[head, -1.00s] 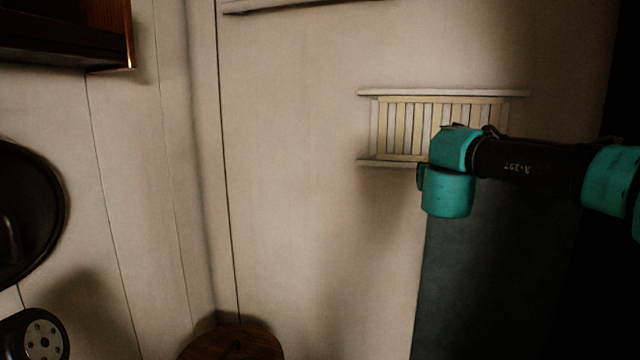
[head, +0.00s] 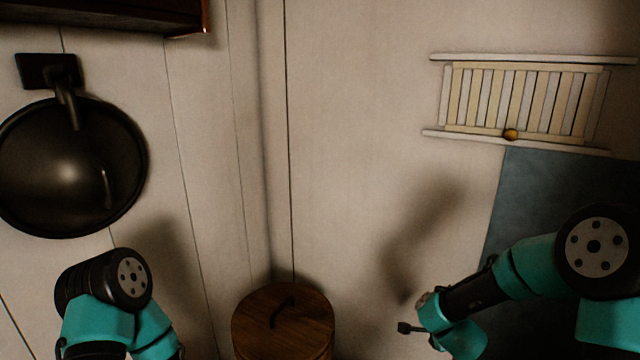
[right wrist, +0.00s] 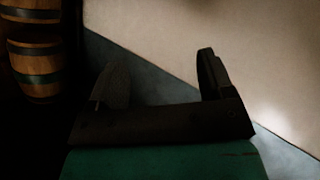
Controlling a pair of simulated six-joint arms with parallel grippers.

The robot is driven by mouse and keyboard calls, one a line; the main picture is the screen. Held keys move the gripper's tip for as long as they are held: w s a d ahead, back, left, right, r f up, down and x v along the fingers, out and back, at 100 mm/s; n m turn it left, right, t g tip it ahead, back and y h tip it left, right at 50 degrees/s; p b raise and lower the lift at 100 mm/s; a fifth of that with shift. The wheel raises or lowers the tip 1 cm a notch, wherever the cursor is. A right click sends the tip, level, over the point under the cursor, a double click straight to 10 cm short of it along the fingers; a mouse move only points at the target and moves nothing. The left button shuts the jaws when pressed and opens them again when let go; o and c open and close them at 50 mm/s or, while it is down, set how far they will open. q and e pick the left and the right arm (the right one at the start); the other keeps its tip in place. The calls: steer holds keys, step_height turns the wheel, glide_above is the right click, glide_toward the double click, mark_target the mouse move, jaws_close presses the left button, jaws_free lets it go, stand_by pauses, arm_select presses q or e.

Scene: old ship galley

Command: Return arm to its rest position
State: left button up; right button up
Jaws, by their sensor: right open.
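My right arm comes in at the lower right of the head view, bent downward, with its gripper (head: 412,326) low in the picture. In the right wrist view my right gripper (right wrist: 158,78) has its two dark fingers wide apart, with nothing between them. Of my left arm only teal and black links show at the lower left of the head view. Its gripper is out of the picture.
A slatted rack (head: 482,96) is at the upper right, with a small round orange thing (head: 511,134) at its lower rail. A round wooden lid (head: 305,310) is at the bottom. Barrels (right wrist: 38,68) show in the wrist view.

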steer(key=s+a+f+n+g+y, duration=0.2)
steer(key=s+a+f+n+g, duration=0.2)
steer(key=s+f+n, duration=0.3)
steer(key=s+a+f+n+g+y, duration=0.2)
steer(key=s+f+n, duration=0.6)
steer(key=s+f, duration=0.8)
steer(key=s+a+g, duration=0.2)
steer(key=s+g, duration=0.1)
steer(key=shift+s+y, duration=0.2)
steer(key=shift+y, duration=0.1)
steer(key=shift+a, duration=0.1)
